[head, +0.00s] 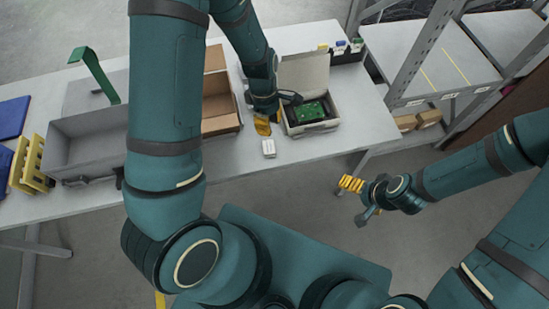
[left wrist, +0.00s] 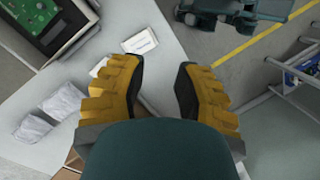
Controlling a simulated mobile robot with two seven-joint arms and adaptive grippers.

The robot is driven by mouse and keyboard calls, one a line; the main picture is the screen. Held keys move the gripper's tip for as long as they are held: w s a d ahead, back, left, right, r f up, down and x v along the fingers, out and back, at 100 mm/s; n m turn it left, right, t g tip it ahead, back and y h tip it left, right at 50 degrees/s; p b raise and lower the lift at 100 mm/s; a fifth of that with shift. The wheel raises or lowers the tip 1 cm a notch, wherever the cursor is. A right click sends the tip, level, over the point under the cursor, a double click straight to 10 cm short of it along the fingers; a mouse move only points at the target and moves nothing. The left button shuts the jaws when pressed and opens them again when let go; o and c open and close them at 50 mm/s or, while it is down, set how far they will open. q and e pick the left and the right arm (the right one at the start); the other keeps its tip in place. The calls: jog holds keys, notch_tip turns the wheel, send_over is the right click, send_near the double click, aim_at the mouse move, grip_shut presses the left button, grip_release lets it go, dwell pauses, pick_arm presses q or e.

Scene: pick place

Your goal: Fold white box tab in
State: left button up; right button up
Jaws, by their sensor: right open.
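The white box (head: 318,126) stands on the table with its lid (head: 303,72) raised at the back and a green circuit board (head: 309,111) inside. In the left wrist view the box (left wrist: 88,12) shows in the top left corner, partly cut off, with the board (left wrist: 38,20) in it. I cannot make out which tab is which. My left gripper (head: 263,127) is just left of the box, pointing down over the table. In the left wrist view its yellow fingers (left wrist: 160,85) are apart with nothing between them. My right gripper (head: 352,185) is open and empty, beyond the table's front edge.
A small white carton (head: 268,148) lies in front of the left gripper. An open cardboard box (head: 218,105) and a grey bin (head: 85,135) stand to the left. A metal shelf (head: 420,65) is at the right. Silver packets (left wrist: 50,115) lie on the table.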

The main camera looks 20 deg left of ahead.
pick_arm(q)
jog(key=s+d+f+m+t+b, duration=0.1)
jog(key=s+d+f+m+b, duration=0.2)
jog(key=f+m, duration=0.3)
jog(key=shift+s+d+f+m+b, duration=0.35)
jog(key=shift+s+f+m, duration=0.1)
jog(key=shift+f, duration=1.25)
pick_arm(e)
jog(key=shift+s+f, duration=0.1)
jog(key=shift+f, duration=2)
